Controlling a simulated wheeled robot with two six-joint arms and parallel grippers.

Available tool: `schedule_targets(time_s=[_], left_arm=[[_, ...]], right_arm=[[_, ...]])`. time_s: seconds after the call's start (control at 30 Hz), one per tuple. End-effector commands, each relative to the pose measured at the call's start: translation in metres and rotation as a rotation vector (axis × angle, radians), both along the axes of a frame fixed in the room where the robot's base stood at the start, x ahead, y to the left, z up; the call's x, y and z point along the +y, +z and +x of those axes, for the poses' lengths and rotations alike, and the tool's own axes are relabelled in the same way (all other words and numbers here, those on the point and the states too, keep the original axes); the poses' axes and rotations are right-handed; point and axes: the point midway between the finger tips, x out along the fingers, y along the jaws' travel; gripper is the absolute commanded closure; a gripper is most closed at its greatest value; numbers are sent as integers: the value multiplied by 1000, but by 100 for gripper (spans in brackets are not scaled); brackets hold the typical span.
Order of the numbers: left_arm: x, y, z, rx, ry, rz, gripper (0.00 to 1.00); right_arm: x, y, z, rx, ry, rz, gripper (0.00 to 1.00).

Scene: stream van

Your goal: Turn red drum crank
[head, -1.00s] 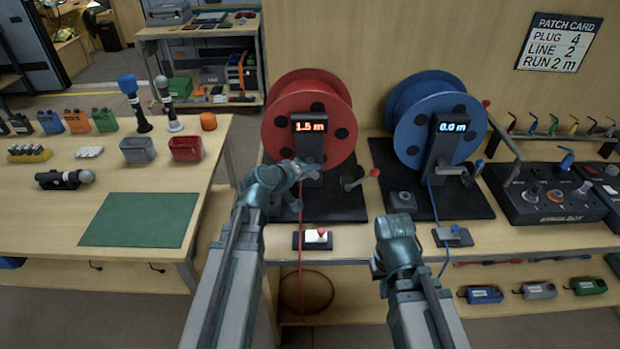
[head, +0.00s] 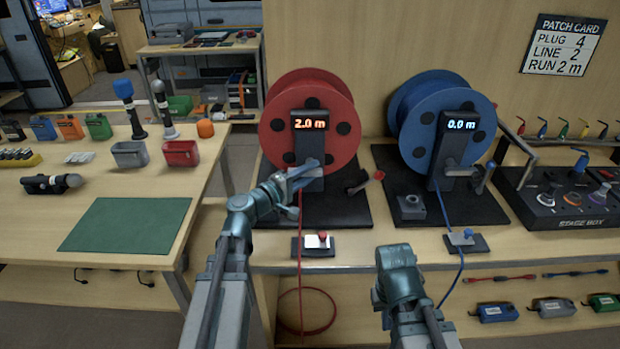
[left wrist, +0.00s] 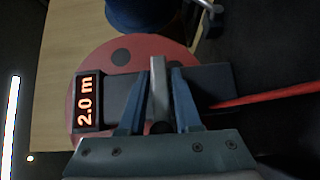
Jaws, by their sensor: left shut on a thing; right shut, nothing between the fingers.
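The red drum (head: 340,108) stands on a black base behind the bench's front edge, and its display (head: 315,124) reads 2.0 m. My left gripper (head: 300,178) is at the drum's front, below the display. In the left wrist view, its two blue fingers (left wrist: 158,98) are closed around the grey crank (left wrist: 158,76). The gripper hides much of the crank in the head view. A red cable (head: 300,225) hangs from the drum over the bench edge. My right gripper (head: 396,258) is shut and empty in front of the bench; its fingertips are hard to make out.
A lever with a red knob (head: 378,175) sticks out right of the drum. A blue drum (head: 432,120) reading 0.0 m stands to the right. The patch card (head: 562,45) reads PLUG 4, LINE 2, RUN 2 m.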

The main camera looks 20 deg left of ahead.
Motion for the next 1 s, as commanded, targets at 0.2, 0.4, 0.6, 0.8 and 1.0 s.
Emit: schedule_targets(time_s=[0.2, 0.4, 0.6, 0.8, 1.0], left_arm=[[-1, -1, 0, -7, -2, -23, 100], [-1, 0, 0, -7, -2, -26, 100], [-1, 0, 0, -7, -3, -26, 64], [-1, 0, 0, -7, -2, -26, 48], [-1, 0, 0, -8, -1, -27, 48]], right_arm=[[0, -5, 0, 0, 0, 0, 100], [0, -5, 0, 0, 0, 0, 100], [0, -4, 0, 0, 0, 0, 100], [0, -4, 0, 0, 0, 0, 100], [0, -4, 0, 0, 0, 0, 100]])
